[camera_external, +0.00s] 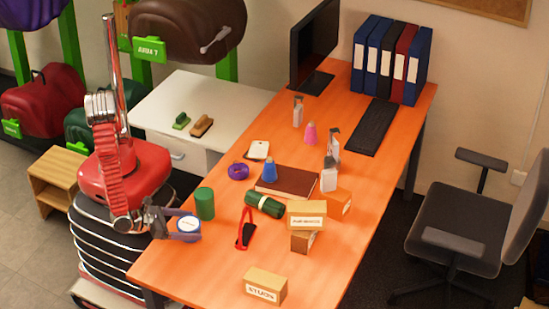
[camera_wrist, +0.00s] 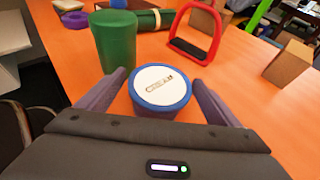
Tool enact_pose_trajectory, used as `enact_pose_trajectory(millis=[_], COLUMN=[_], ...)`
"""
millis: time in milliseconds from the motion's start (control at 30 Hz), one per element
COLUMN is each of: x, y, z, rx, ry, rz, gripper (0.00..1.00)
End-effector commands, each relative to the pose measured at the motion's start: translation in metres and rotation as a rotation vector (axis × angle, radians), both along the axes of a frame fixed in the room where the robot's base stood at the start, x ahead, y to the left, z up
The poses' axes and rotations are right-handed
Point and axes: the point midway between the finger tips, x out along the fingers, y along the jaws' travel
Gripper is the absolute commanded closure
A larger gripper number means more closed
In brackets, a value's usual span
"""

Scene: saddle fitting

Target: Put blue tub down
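The blue tub (camera_external: 188,228) has a white labelled lid and sits upright between the fingers of my gripper (camera_external: 186,229), near the table's left edge. In the wrist view the blue tub (camera_wrist: 160,94) is in the middle, with the purple fingers of my gripper (camera_wrist: 159,76) close against its two sides near their tips. My gripper looks shut on it. I cannot tell whether the tub's base touches the orange table (camera_external: 200,265).
A green cylinder (camera_external: 205,203) stands just beyond the tub. A red stirrup (camera_external: 245,232), a dark green roll (camera_external: 265,204) and boxes (camera_external: 304,241) lie further right. A small box (camera_external: 266,284) is near the front. Bare table lies between it and the tub.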

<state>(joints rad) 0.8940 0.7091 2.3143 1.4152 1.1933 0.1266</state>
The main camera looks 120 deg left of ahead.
Motion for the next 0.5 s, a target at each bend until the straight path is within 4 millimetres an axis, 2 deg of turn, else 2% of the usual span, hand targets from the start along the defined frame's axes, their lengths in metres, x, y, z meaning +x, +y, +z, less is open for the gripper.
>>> enact_pose_trajectory(millis=[367, 500], x=[0.0, -0.005], y=[0.0, -0.0064], z=[0.0016, 0.0047], rx=[0.0, 0.0], ry=[0.0, -0.002], rz=[0.0, -0.003], gripper=[0.1, 0.1])
